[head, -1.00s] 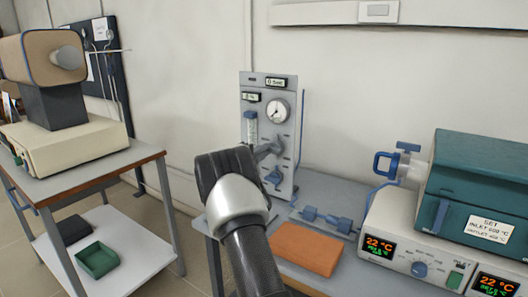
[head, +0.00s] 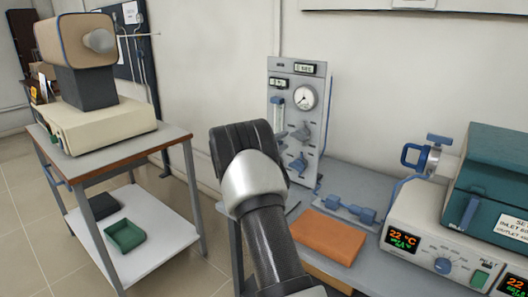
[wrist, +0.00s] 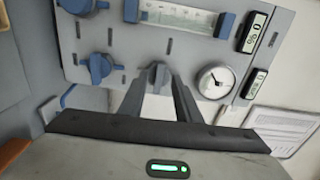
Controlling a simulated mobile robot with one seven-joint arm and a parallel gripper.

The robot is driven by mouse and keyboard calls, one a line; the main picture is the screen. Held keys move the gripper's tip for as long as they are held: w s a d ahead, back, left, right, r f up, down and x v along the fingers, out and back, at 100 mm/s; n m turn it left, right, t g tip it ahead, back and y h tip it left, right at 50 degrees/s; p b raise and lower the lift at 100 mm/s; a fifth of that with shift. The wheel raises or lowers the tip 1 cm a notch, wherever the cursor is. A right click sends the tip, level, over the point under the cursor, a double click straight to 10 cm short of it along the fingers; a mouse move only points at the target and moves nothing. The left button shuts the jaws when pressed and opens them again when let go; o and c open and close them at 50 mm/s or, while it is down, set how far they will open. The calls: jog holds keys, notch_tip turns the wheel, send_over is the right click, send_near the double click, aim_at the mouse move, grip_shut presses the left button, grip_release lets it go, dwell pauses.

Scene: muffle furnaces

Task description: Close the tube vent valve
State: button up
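The upright grey gas panel (head: 292,78) stands at the back of the bench. It carries a round gauge, a flow tube, a grey knob (head: 303,133) and a blue knob (head: 299,163) below it. No label naming the tube vent valve is readable. In the wrist view, my gripper (wrist: 157,85) faces the grey knob (wrist: 158,76). Its two fingers are apart, with the knob showing between and just beyond them; contact is not visible. The blue knob (wrist: 97,68) lies left of the fingers there. In the head view, my wrist hides most of my gripper (head: 283,137).
The teal-topped furnace (head: 498,150), its flange with a blue handle (head: 411,156) and its control box stand at right. An orange block (head: 327,236) and a blue fitting (head: 345,207) lie on the bench. A wooden-edged cart (head: 165,142) stands left.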

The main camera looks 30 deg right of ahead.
jog(key=v, duration=1.2)
jog(key=shift+p, duration=0.3)
jog(key=shift+a, duration=0.15)
